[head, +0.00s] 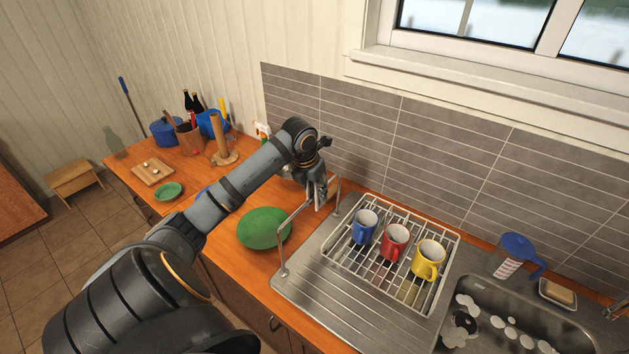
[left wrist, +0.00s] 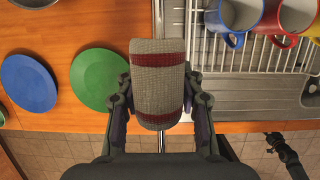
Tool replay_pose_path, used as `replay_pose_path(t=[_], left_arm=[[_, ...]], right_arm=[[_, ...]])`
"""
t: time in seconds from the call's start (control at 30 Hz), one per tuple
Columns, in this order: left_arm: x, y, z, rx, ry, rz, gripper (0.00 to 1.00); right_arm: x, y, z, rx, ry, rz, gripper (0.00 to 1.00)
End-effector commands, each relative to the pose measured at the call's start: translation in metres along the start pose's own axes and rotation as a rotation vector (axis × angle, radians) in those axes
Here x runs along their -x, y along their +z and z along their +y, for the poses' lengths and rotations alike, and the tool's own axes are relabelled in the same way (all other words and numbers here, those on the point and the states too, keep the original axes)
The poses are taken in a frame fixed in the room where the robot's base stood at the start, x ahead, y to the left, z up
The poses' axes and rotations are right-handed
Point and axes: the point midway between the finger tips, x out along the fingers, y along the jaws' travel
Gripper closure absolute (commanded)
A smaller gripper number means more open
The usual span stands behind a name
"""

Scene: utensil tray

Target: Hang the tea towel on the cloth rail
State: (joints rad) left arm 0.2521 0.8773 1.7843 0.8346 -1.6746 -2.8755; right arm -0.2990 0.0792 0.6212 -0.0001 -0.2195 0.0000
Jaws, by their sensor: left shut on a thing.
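The tea towel (left wrist: 158,88) is a grey-beige cloth with dark red stripes, seen from above in the left wrist view. My left gripper (left wrist: 158,100) is shut on it, with a finger on each side. In the head view my left gripper (head: 318,194) is over the far part of the cloth rail (head: 293,212), a thin metal bar on posts at the drainer's left edge. The towel mostly hides the rail in the wrist view, so I cannot tell whether they touch. What appears to be my right gripper (left wrist: 273,140) shows small at lower right; its jaws are unclear.
A dish rack (head: 388,285) with blue, red and yellow mugs stands right of the rail. A green plate (head: 264,228) lies left of it, with a blue plate (left wrist: 28,83) farther left. The tiled wall (head: 350,130) is close behind the gripper.

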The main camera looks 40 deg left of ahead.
Motion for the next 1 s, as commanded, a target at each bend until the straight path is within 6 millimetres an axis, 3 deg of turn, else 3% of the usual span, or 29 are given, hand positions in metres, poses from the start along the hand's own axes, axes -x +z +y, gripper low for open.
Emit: replay_pose_path(t=[0.5,1.0], left_arm=[[-0.047,-0.015,-0.001,0.0,0.0,0.001,1.0],[-0.055,-0.017,-0.001,0.0,0.0,0.0,1.0]], right_arm=[[-0.027,0.004,0.0,0.001,0.003,-0.003,0.6],[-0.031,0.005,-0.001,0.001,0.002,-0.004,0.6]])
